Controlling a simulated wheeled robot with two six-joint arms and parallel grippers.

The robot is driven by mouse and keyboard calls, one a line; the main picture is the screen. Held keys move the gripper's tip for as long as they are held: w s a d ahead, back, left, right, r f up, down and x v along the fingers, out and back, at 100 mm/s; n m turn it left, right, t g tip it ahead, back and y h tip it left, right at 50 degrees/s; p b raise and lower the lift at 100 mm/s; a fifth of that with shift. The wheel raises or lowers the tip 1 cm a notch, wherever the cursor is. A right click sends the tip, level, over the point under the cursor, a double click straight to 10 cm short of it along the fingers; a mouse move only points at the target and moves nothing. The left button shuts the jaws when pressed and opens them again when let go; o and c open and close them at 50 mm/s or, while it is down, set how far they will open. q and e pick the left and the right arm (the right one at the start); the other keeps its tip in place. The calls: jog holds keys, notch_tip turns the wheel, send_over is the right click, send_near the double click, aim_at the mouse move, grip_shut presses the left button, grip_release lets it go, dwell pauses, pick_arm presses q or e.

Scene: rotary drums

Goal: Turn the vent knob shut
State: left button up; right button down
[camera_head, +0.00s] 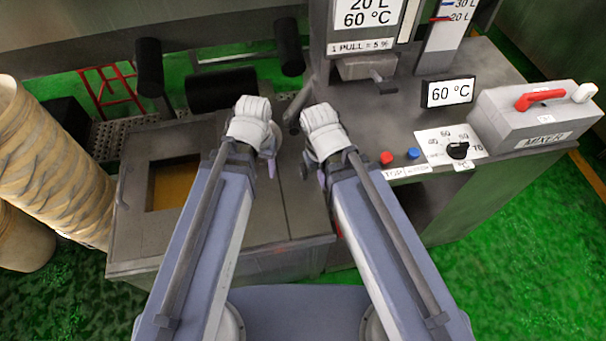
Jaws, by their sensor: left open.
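No knob marked as a vent shows clearly. A dark rounded part (292,118) sits between my two wrists at the back of the grey drum cabinet (255,255); I cannot tell if it is the vent knob. A black knob (458,150) on a white temperature dial is at the right. My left gripper (252,120) is over the cabinet top, left of the dark part, and open. My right gripper (323,130) is just right of that part; its fingers are hidden, so its opening cannot be told. Neither visibly holds anything.
A mixer box (540,115) with a red lever stands on the right counter, near red (386,157) and blue (413,153) buttons. A lever labelled 1 PULL (382,84) is behind. Black rollers (149,67) stand at the back. Rolled hides (55,160) are at left.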

pick_arm(q)
jog(key=w+a+f+n+b, duration=0.1)
jog(key=w+a+f+b, duration=0.15)
jog(key=f+b, duration=0.4)
jog(key=n+b, duration=0.2)
jog(key=n, duration=0.1)
send_over(303, 169)
jog(key=f, duration=0.3)
jog(key=shift+a+f+h, duration=0.3)
jog(key=shift+a, duration=0.1)
jog(key=shift+d, duration=0.55)
notch_tip(303, 169, down, 8)
jog(key=b, duration=0.8)
pick_arm(e)
notch_tip(303, 169, down, 18)
pick_arm(q)
grip_shut()
